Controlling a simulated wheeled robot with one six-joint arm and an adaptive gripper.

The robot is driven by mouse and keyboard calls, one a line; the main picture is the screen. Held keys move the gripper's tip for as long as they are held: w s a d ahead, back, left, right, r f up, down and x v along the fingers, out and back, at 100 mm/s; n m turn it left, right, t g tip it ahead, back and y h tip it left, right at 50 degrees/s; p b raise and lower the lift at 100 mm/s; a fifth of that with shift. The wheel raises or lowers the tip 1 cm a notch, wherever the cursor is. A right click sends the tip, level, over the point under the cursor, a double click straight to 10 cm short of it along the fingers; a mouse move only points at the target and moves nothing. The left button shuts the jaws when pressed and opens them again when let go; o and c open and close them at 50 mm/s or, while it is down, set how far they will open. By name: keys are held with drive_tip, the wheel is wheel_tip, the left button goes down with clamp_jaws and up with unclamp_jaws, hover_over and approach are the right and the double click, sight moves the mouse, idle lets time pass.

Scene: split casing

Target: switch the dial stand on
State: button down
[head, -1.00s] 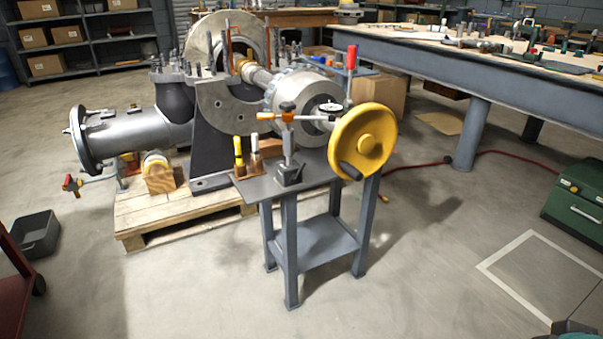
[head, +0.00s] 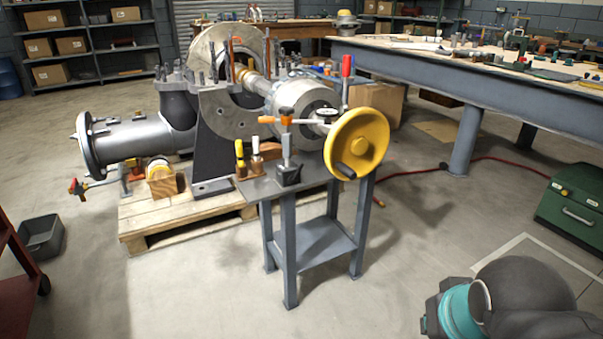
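The dial stand (head: 287,150) stands upright on a small grey steel table, near its front edge. Its dark block base (head: 289,175) rests on the tabletop, and a thin post rises from it to an orange-knobbed clamp (head: 267,119). A rod runs right from the clamp toward a small round dial (head: 327,111) in front of the machine shaft. The base's switch is too small to make out, so its position cannot be told. My gripper is not in view; only a dark and teal part of my arm shows at the lower right, well apart from the stand.
A yellow handwheel (head: 357,143) stands close right of the dial stand. Yellow- and white-topped tools (head: 247,160) stand left of it. The split casing (head: 228,112) on a pallet (head: 160,222) is behind.

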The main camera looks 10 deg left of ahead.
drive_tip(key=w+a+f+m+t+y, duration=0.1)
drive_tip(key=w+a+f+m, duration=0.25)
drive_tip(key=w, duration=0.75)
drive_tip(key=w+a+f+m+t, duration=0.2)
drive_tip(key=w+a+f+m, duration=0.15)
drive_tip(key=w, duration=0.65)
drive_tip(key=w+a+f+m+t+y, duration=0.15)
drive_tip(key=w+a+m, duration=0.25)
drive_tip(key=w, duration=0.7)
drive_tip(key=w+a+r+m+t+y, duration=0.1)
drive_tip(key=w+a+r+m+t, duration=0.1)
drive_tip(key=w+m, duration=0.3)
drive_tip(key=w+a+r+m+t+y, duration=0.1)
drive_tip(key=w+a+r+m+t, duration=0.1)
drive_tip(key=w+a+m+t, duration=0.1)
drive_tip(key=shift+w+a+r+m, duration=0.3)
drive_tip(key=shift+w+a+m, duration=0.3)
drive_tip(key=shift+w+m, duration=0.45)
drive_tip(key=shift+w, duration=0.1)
